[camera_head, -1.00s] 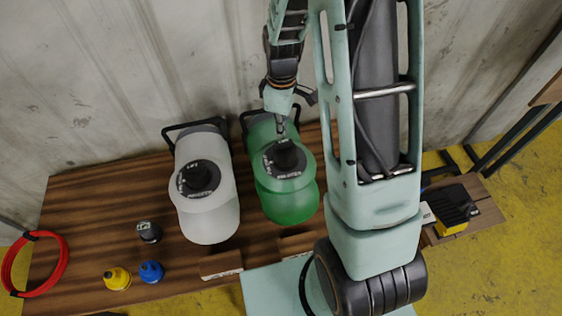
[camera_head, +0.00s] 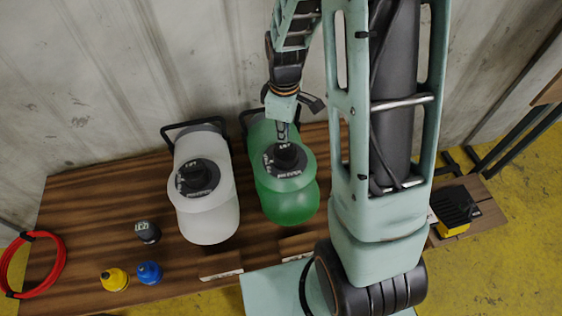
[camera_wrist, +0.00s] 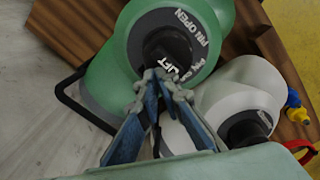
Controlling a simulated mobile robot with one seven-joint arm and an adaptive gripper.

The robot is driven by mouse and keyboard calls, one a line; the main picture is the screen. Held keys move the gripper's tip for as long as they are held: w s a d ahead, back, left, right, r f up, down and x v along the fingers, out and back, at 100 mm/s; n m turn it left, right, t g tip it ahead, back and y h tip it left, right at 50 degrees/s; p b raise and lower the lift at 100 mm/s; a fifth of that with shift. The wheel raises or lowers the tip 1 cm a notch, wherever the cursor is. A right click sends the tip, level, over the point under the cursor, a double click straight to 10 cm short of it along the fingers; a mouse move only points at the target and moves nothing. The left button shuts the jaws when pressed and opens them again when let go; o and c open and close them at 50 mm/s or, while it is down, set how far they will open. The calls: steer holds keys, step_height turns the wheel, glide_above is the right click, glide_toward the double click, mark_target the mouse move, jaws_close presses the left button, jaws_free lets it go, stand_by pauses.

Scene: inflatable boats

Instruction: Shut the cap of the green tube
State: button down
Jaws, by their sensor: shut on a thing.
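The green tube (camera_head: 290,205) stands on the wooden table, right of a white tube (camera_head: 207,218). Its black cap (camera_head: 284,156) sits on top inside a dark ring with white lettering; I cannot tell whether it is fully shut. My gripper (camera_head: 283,138) is at the back edge of this cap. In the wrist view the green tube (camera_wrist: 105,85) is at upper left, and its dark cap (camera_wrist: 168,45) lies right at my fingertips (camera_wrist: 162,76). The fingers are shut on the cap's edge, and they hide part of it.
A dark cap (camera_head: 148,232), a yellow cap (camera_head: 115,279), a blue cap (camera_head: 150,272) and a red ring (camera_head: 62,265) lie at the left of the table (camera_head: 90,210). A black and yellow device (camera_head: 455,208) is at right. A metal wall (camera_head: 120,80) rises behind.

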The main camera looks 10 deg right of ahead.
mark_target(285, 145)
steer(key=shift+s+d+f+g, duration=0.15)
steer(key=shift+s+f+g, duration=0.15)
steer(key=shift+s+f, duration=0.6)
steer(key=shift+w+r+p, duration=0.1)
steer(key=shift+r+p, duration=0.55)
steer(key=shift+r, duration=0.2)
step_height(285, 145, up, 6)
steer(key=p, duration=0.4)
steer(key=shift+w, duration=0.1)
